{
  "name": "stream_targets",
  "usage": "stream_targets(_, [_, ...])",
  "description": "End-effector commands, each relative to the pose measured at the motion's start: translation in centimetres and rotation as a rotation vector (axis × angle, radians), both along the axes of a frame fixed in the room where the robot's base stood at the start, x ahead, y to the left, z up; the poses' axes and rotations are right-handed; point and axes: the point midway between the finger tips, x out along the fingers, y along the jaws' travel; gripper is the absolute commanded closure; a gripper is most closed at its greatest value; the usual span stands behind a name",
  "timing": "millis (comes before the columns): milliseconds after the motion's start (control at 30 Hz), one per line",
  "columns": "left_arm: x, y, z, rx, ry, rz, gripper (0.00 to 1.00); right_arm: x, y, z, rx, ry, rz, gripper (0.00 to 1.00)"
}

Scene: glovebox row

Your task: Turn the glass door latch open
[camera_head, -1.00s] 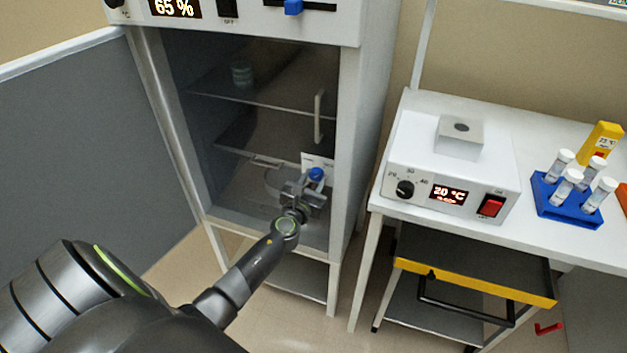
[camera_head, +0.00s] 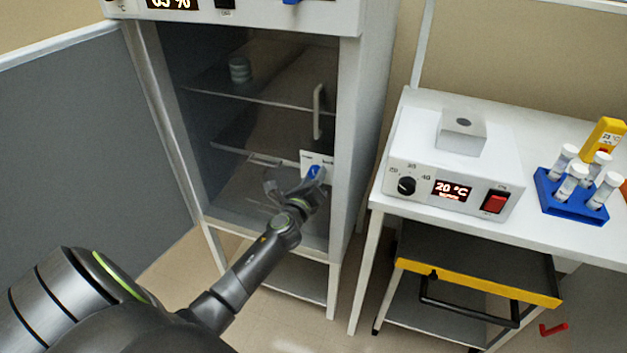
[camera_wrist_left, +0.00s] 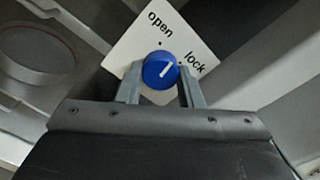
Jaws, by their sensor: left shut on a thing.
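The glass door latch is a blue round knob (camera_head: 315,173) on a white plate (camera_head: 308,157), low on the right side of the dark glass door (camera_head: 265,130). In the left wrist view the knob (camera_wrist_left: 160,70) has a white mark pointing up and right, between the "open" and "lock" dots of the plate (camera_wrist_left: 145,38). My left gripper (camera_head: 311,182) is at the latch. Its two fingers stand on either side of the knob, shut on it, in the left wrist view (camera_wrist_left: 160,88). My right gripper is not in view.
A vertical door handle (camera_head: 317,112) is above the latch. Right of the cabinet stands a white bench (camera_head: 385,196) with a heater box (camera_head: 450,185) and a blue tube rack (camera_head: 568,205).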

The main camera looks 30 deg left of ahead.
Motion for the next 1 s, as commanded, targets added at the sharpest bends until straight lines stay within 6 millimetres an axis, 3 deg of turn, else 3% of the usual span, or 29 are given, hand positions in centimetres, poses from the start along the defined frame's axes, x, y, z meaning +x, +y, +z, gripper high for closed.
stream_targets(500, [0.0, -0.1, 0.0, -0.436, -0.105, 0.0, 0.89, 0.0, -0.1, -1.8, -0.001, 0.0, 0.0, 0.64])
stream_targets(1000, [0.0, -0.1, 0.1, -0.619, -0.148, 0.001, 0.9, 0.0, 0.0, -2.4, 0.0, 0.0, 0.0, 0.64])
